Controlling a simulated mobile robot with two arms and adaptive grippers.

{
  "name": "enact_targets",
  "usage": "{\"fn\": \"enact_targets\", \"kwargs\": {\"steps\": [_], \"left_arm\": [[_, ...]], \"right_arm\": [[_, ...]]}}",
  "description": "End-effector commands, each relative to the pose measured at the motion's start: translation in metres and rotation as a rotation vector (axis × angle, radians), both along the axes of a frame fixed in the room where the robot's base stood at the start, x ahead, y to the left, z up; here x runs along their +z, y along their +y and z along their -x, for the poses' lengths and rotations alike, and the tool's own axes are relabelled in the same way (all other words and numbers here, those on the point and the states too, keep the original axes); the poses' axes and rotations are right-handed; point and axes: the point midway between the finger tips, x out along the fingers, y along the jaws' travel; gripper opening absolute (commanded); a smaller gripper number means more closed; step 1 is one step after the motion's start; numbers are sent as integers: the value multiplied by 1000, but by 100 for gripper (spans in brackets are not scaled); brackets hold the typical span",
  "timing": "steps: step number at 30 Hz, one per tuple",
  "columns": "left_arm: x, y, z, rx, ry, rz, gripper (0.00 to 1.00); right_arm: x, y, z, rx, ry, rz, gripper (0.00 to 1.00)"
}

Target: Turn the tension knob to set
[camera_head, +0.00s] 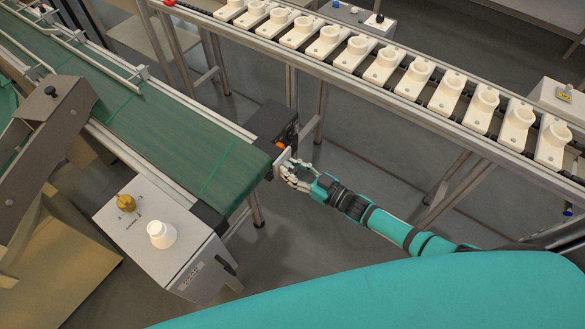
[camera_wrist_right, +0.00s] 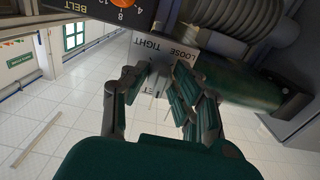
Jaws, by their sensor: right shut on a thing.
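My right gripper (camera_head: 296,172) is at the near end of the green conveyor belt, by a small pale plate (camera_head: 283,160). In the right wrist view, the gripper (camera_wrist_right: 158,92) has its fingers closed in at that plate (camera_wrist_right: 185,68), which is lettered LOOSE and TIGHT. Part of another word, ending in ET, shows between the fingers. The fingers are shut on the tension knob, which is mostly hidden between them, so I cannot read its setting. My left gripper is not in view.
An orange knob (camera_wrist_right: 123,20) on a dark panel marked BELT is beside the plate. The green belt (camera_head: 175,125) ends next to the gripper. A grey control box (camera_head: 160,240) stands lower left. A rail with several white holders (camera_head: 384,64) runs behind. Grey floor lies below.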

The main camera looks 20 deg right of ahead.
Motion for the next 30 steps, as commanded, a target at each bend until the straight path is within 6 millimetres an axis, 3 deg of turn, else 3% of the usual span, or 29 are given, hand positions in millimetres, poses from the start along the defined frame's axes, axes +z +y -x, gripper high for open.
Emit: {"fn": "enact_targets", "kwargs": {"steps": [4, 5, 10, 20, 30], "left_arm": [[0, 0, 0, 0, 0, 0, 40], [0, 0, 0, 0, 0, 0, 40], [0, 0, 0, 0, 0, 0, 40], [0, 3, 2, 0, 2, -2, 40], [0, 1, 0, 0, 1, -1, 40]], "right_arm": [[-4, 0, 2, 1, 6, 5, 0], [-4, 0, 2, 1, 6, 6, 27], [-2, 0, 1, 1, 4, 4, 49], [-1, -3, 4, 0, 1, 3, 49], [-2, -42, 54, 0, 5, 5, 49]]}}
